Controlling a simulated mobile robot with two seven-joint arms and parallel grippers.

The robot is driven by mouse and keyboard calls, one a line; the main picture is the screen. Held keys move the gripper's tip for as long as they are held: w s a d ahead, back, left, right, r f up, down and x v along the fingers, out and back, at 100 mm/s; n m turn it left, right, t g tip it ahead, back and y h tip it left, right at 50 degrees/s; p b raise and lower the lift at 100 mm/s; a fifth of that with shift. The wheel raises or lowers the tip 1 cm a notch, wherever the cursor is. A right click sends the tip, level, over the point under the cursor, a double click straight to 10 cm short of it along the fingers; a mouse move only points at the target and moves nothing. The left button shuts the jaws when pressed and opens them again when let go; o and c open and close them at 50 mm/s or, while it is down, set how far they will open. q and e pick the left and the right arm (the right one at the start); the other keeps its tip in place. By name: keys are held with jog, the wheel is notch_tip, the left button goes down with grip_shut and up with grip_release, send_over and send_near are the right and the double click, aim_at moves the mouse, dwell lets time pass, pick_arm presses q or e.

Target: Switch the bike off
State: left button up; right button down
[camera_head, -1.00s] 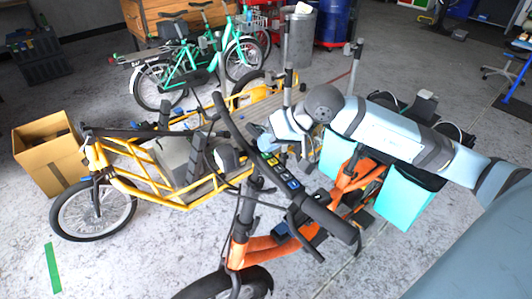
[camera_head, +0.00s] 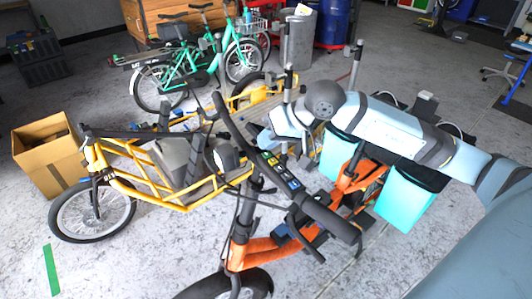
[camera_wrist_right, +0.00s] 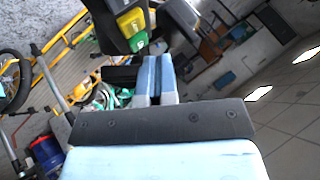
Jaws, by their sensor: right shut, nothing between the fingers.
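The orange cargo bike (camera_head: 260,253) stands in front of me. Its black handlebar (camera_head: 325,215) carries a row of coloured buttons (camera_head: 278,170), yellow, green and blue among them. My right gripper (camera_head: 266,140) is shut and empty, just beyond the far end of the row. In the right wrist view the closed fingers (camera_wrist_right: 153,78) point at the black button housing, just below a green button (camera_wrist_right: 139,42) and a yellow one (camera_wrist_right: 130,21). I cannot tell if the fingertips touch the housing. My left gripper is out of view.
A yellow cargo bike (camera_head: 130,195) stands close on the left, with a cardboard box (camera_head: 47,165) beyond it. Green bikes (camera_head: 190,70) stand at the back. Turquoise panniers (camera_head: 405,197) hang on the orange bike below my right arm.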

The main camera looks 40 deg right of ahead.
aim_at(268, 152)
jog(key=shift+r, duration=0.2)
jog(key=shift+w+r+p, duration=0.2)
jog(key=shift+r+p, duration=0.85)
jog(key=shift+r, duration=1.9)
jog(key=shift+s+d, duration=0.1)
